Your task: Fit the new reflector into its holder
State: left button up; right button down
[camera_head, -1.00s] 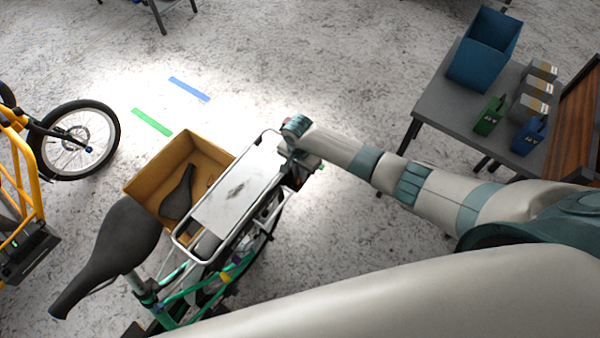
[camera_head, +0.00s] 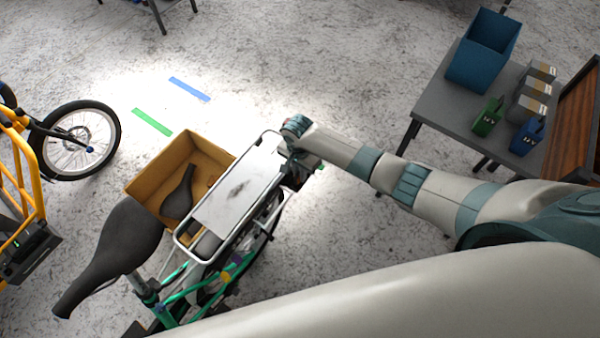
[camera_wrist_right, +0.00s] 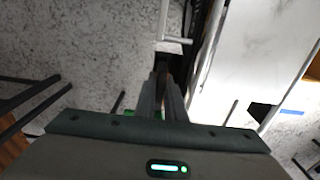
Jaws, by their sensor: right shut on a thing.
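My right gripper (camera_head: 300,170) is at the far right end of the white rear rack (camera_head: 238,190) of the green cargo bike, partly hidden under my wrist in the head view. In the right wrist view, the fingers of my right gripper (camera_wrist_right: 166,92) are close together on a small dark thing at their tips, which I take to be the reflector; its face is hidden. The tips are right by a small white bracket (camera_wrist_right: 170,46) beside the rack plate (camera_wrist_right: 242,60). I cannot tell whether the thing touches the bracket or which part is the holder. My left gripper is out of view.
A brown box (camera_head: 150,185) and a dark saddle (camera_head: 115,250) are left of the rack. A grey table (camera_head: 440,105) at right carries a blue bin (camera_head: 484,50) and several small boxes. A yellow bike (camera_head: 28,180) stands at far left. Floor between rack and table is clear.

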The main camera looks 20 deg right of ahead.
jog(key=shift+f+b, duration=0.3)
jog(key=shift+f, duration=0.35)
jog(key=c, duration=1.7)
grip_release()
jog(key=shift+c, duration=0.2)
jog(key=shift+r, duration=0.15)
notch_tip(320, 180, up, 17)
jog(key=b, duration=0.1)
jog(key=shift+s+a, duration=0.15)
jog(key=shift+a, duration=0.05)
